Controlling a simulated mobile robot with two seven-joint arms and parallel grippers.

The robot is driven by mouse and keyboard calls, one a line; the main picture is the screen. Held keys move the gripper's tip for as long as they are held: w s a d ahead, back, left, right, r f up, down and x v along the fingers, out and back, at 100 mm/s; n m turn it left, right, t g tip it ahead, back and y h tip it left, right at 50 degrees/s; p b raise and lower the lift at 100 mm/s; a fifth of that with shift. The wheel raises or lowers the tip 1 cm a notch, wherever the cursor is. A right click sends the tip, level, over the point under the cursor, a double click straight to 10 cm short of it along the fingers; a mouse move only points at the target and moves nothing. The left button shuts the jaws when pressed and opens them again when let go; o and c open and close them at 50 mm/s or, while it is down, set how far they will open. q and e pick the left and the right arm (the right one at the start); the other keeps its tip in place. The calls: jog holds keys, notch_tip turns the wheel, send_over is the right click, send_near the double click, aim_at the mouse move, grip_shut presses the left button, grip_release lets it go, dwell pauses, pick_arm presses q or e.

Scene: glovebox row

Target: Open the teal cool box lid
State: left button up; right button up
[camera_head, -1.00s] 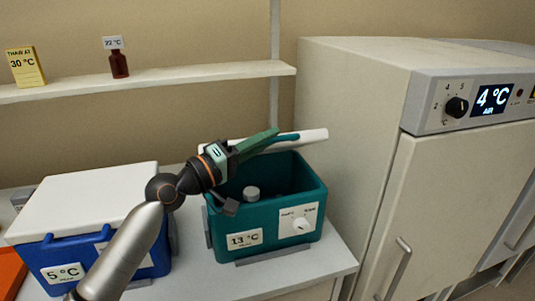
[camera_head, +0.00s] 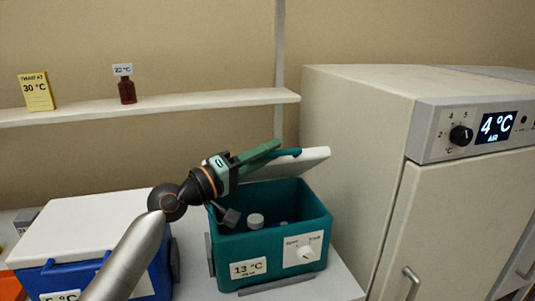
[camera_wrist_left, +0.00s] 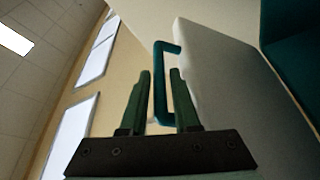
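The teal cool box (camera_head: 238,247) stands on the bench with its white lid (camera_head: 308,160) raised and tilted up at the back; its inside shows. My left gripper (camera_head: 277,150) is at the lid's teal handle (camera_head: 291,154), above the box. In the left wrist view, the handle bar (camera_wrist_left: 160,85) lies between my two green fingers (camera_wrist_left: 159,95), which stand apart with narrow gaps beside the bar. The pale lid (camera_wrist_left: 220,85) is to the right of the fingers. My right gripper is not in view.
White-capped containers (camera_head: 255,221) stand inside the teal box. A blue cool box with a closed white lid (camera_head: 85,225) is at left. A tall cabinet (camera_head: 440,220) stands close at right. A shelf (camera_head: 200,103) holds a brown bottle (camera_head: 127,92) and a yellow card box (camera_head: 36,92).

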pick_arm(q)
jog(key=b+v, duration=0.3)
jog(key=v, duration=0.9)
jog(key=shift+s+a, duration=0.2)
jog(key=shift+s, duration=0.05)
